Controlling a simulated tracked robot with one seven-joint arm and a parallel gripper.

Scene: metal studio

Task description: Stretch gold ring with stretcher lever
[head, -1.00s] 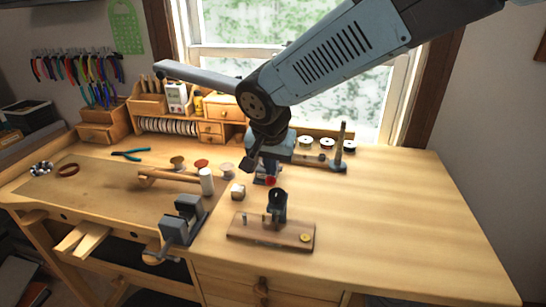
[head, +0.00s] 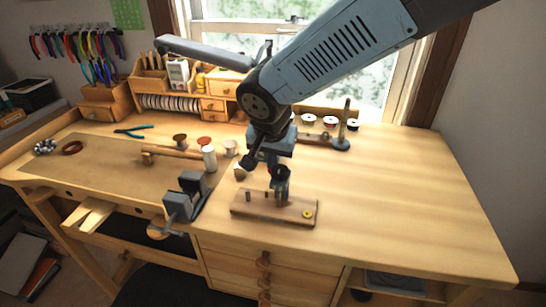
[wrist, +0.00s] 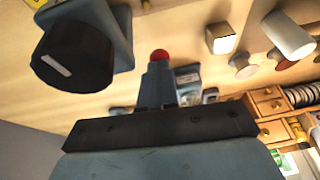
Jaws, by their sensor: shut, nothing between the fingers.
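A wooden board (head: 250,208) on the bench carries a dark upright device (head: 281,190), a short post and a flat gold disc or ring (head: 308,213) at its right end. My gripper (head: 268,178) points down at or just behind the device; I cannot tell whether they touch. In the wrist view the fingers (wrist: 158,85) are together and empty, with a round red thing (wrist: 160,55) just past their tips. I cannot tell what the red thing belongs to. A large dark knob (wrist: 72,57) with a white mark stands left of the fingers. No lever is clearly visible.
A grey vise (head: 186,195) sits left of the board at the front edge. A white cylinder (head: 209,158) and small spools stand behind it. A tall post on a base (head: 343,138) stands at the back right. The bench's right side is clear.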

